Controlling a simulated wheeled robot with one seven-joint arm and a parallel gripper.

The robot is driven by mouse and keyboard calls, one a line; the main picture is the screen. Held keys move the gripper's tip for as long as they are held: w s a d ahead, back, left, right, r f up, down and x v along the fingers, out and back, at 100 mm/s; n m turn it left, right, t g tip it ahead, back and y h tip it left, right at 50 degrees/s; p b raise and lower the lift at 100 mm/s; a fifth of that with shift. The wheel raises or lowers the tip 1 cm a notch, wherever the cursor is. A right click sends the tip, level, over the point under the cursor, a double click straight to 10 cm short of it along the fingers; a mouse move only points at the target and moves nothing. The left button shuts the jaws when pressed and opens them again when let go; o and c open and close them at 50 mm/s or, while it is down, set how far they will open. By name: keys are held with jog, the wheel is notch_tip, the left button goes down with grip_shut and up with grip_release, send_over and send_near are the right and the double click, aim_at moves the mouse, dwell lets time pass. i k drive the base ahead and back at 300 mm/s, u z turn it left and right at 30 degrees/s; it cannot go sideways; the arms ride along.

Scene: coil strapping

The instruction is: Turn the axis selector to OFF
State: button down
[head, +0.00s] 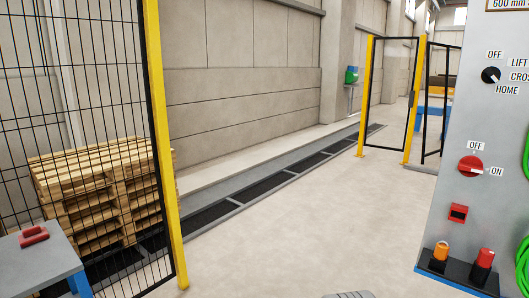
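The axis selector (490,75) is a small round black knob on the grey control panel (455,120) at the right of the head view. Labels OFF, LIFT, CROS (cut off by the picture edge) and HOME stand around it, with OFF above and HOME at its lower right. A small pale mark shows on the knob's lower right side, but it is too small to tell exactly which label it points to. My gripper does not show clearly. Only a sliver of a grey ribbed part shows at the bottom edge, and I cannot tell what it is.
Below the selector sits a red rotary switch (470,167) marked OFF and ON, then a red square device (458,212). Orange and red-capped items (441,250) stand on a black ledge. A yellow-posted mesh fence (163,150) and pallets (85,190) are left. The middle floor is clear.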

aim_at(491, 74)
jog(key=z, duration=1.75)
